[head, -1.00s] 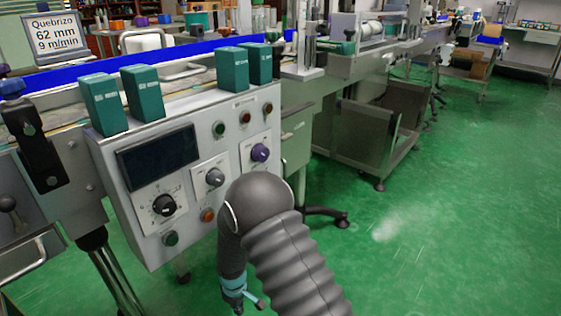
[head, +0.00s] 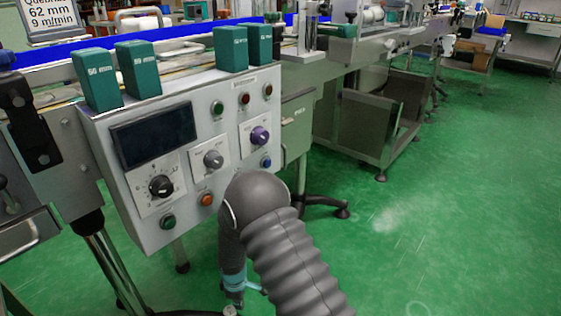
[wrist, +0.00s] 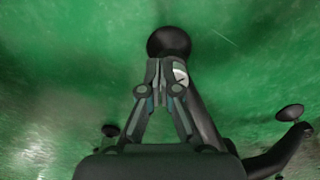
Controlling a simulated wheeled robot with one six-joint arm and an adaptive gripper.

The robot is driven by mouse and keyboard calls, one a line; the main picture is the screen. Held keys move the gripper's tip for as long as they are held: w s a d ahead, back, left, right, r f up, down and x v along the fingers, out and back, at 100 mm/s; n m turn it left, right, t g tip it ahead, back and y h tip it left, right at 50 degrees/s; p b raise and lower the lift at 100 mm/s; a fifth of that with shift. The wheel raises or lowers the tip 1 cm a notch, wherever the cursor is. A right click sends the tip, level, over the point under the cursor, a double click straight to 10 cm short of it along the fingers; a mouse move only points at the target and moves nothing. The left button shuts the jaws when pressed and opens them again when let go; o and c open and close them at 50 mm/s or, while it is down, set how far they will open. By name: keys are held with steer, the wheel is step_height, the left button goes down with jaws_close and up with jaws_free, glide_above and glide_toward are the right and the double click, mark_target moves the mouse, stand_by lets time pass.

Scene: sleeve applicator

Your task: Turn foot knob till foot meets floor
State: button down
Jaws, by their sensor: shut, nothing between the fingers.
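In the wrist view my gripper (wrist: 160,66) is shut and empty, pointing at the green floor. A dark round knob or foot (wrist: 169,41) shows just beyond its fingertips, on a dark leg (wrist: 205,122) running down to the right. I cannot tell whether the fingertips touch it. A small white marked piece (wrist: 180,76) shows beside the right finger. Whether the round part meets the floor cannot be told. In the head view my wrist hangs low below the control panel (head: 145,235), with the fingertips hardly visible at the bottom edge.
Dark feet (wrist: 290,112) and (wrist: 110,130) stand at either side in the wrist view. In the head view a black foot (head: 341,212) stands right of my arm, and a metal leg (head: 115,272) stands at left. Open green floor (head: 440,250) lies to the right.

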steer(key=shift+f+b, duration=0.45)
steer(key=shift+f, duration=0.6)
steer(key=shift+s+f, duration=0.15)
steer(key=shift+s, duration=0.45)
steer(key=shift+s+b, duration=0.15)
steer(key=shift+b, duration=0.2)
steer(key=shift+s+a+r, duration=0.15)
steer(key=shift+s+r, duration=0.05)
steer(key=shift+s, duration=0.2)
steer(key=shift+s+a, duration=0.1)
steer(key=shift+s, duration=0.15)
